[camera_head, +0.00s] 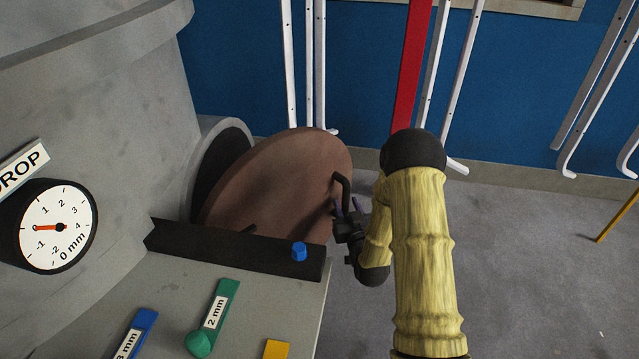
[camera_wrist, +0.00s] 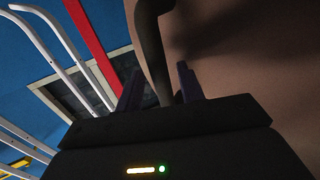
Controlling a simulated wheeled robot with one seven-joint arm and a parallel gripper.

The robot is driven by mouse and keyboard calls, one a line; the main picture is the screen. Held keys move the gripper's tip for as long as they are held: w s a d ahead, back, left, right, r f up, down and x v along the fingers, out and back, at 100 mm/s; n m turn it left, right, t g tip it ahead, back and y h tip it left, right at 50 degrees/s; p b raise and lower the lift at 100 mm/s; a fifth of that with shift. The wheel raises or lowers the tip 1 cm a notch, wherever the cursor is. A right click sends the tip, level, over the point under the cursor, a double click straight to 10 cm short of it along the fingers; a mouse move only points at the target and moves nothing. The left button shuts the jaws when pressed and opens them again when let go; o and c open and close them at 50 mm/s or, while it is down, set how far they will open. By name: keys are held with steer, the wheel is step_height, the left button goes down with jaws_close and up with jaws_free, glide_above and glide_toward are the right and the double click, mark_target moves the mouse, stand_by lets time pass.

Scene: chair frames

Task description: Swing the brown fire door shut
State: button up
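The brown fire door (camera_head: 285,180) is a round, thick disc standing ajar in front of the dark round opening (camera_head: 220,165) of the grey furnace. A dark bar handle (camera_head: 342,185) sits near its right edge. My gripper (camera_head: 346,208) is at the lower part of this handle. In the wrist view the handle (camera_wrist: 153,50) runs down between the two dark purple fingers of my gripper (camera_wrist: 160,82). The fingers stand apart, with narrow gaps beside the bar, so they look open around it. The door face (camera_wrist: 245,50) fills the right of that view. The lower ends of the handle are hidden.
A grey bench (camera_head: 260,310) with a black ledge (camera_head: 230,250), a blue knob (camera_head: 299,251) and coloured tags lies below the door. A dial (camera_head: 58,227) is at left. White chair frames (camera_head: 455,80) and a red bar (camera_head: 411,65) stand behind.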

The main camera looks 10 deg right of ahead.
steer(key=shift+w, duration=0.3)
steer(key=shift+c, duration=0.9)
jaws_close()
steer(key=w+a+b, duration=0.2)
steer(key=w+a, duration=0.5)
steer(key=w, duration=0.1)
steer(key=shift+w+b, duration=0.3)
steer(key=shift+w, duration=0.1)
steer(key=shift+o, duration=1.7)
jaws_free()
steer(key=shift+s, duration=0.1)
steer(key=shift+d, duration=0.2)
